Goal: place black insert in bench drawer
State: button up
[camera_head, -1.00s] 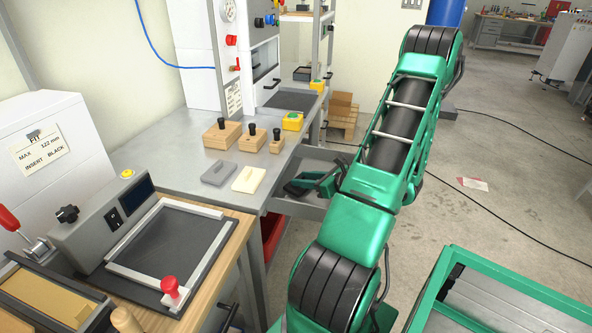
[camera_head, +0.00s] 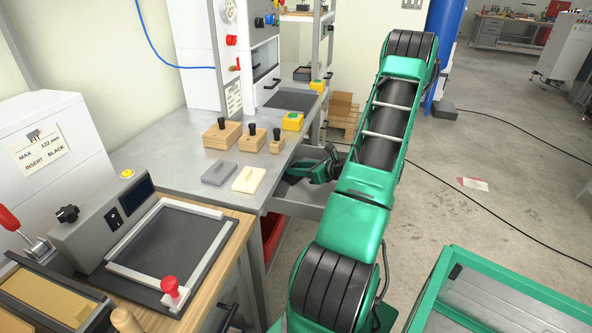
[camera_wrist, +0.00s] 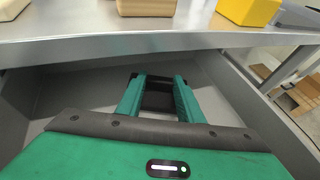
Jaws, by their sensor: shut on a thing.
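The bench drawer (camera_head: 296,205) stands pulled out below the bench top, and its grey inside and side wall (camera_wrist: 250,105) show in the wrist view. My gripper (camera_head: 328,168) is at the drawer opening, under the bench edge. In the wrist view my gripper (camera_wrist: 158,82) has its green fingers pointing into the drawer. It is shut on the black insert (camera_wrist: 158,100), a dark piece between the fingers. Most of the insert is hidden, and I cannot tell whether it touches the drawer floor.
The metal bench top (camera_head: 180,150) overhangs the drawer's back. It carries a grey block (camera_head: 218,173), a cream block (camera_head: 250,180) and wooden blocks with black knobs (camera_head: 222,134). A green-framed cart (camera_head: 440,290) stands at the lower right. Open floor lies right of the arm.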

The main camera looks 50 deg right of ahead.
jog(key=o, duration=1)
jog(key=shift+f, duration=0.1)
jog(key=v, duration=1.2)
jog(key=shift+a, duration=0.1)
